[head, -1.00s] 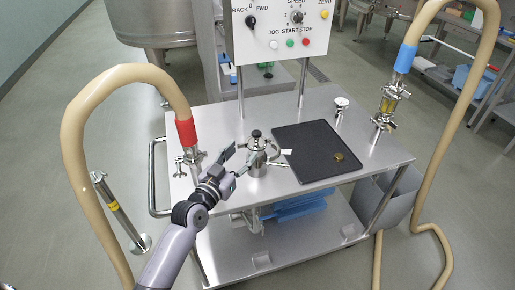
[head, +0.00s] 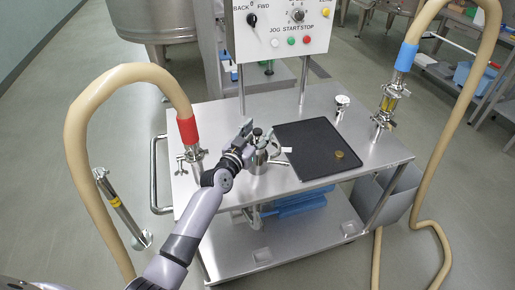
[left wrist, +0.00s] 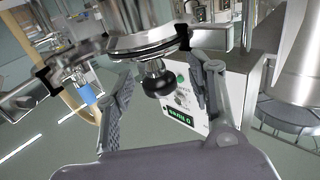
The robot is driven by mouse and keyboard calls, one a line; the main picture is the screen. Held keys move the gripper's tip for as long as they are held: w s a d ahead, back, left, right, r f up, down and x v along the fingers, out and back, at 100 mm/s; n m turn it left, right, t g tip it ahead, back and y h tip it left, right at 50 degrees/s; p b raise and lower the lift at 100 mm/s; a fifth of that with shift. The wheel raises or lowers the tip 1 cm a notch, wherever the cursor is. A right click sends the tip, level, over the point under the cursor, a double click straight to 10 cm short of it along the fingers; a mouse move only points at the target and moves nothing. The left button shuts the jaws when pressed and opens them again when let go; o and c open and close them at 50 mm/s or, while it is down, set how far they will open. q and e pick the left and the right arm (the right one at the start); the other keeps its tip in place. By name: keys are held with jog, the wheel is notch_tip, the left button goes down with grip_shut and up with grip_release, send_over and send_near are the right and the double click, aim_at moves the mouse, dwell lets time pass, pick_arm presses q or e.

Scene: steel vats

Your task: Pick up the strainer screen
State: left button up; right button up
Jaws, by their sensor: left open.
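I cannot make out a strainer screen for certain in any view. A steel strainer-like vessel (head: 259,167) with a black-knobbed lid stands on the steel cart. My left gripper (head: 248,134) is at its top left and hides part of the lid. In the left wrist view, the left gripper (left wrist: 158,68) is open and empty. The black ball knob (left wrist: 158,80) appears between its fingers, with a steel clamp ring (left wrist: 140,46) beyond. I cannot tell whether the fingers touch the knob. My right gripper is not in view.
A black tray (head: 300,142) with a small brass-coloured round piece (head: 339,155) lies right of the vessel. A red-cuffed hose (head: 187,130) stands left, a blue-cuffed hose (head: 406,57) right. A control panel (head: 282,28) rises behind. The cart's (head: 225,115) back left is clear.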

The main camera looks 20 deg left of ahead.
pick_arm(q)
jog(key=shift+c, duration=0.5)
grip_shut()
jog(key=shift+r, duration=0.1)
dwell(0.4)
